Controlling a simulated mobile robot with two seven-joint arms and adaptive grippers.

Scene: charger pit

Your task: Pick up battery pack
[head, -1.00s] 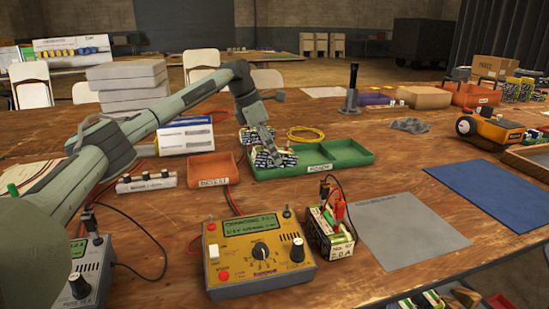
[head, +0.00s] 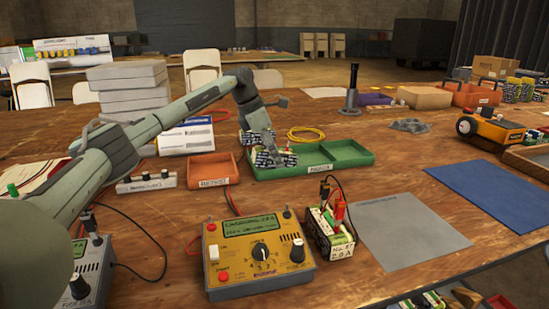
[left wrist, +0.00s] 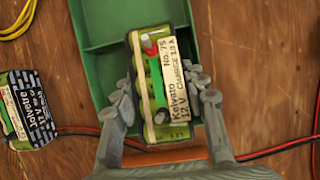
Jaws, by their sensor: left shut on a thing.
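My left gripper (head: 273,158) is down at the left compartment of the green tray (head: 347,153). In the left wrist view its two fingers (left wrist: 166,98) are shut on the sides of a green battery pack (left wrist: 155,75). The pack has a white label reading Kelvato, 12 V, No. 75, with red and black terminals. It is in or just above the green tray (left wrist: 97,25); I cannot tell whether it is clear of the floor. In the head view the fingers largely hide it. My right gripper is not in view.
Another battery pack (left wrist: 28,110), labelled Jolvette, lies on the wood beside the tray with red and black leads. An orange tray (head: 205,168) stands left of the green one. A yellow charger (head: 258,257) and a wired battery pack (head: 330,235) stand in front.

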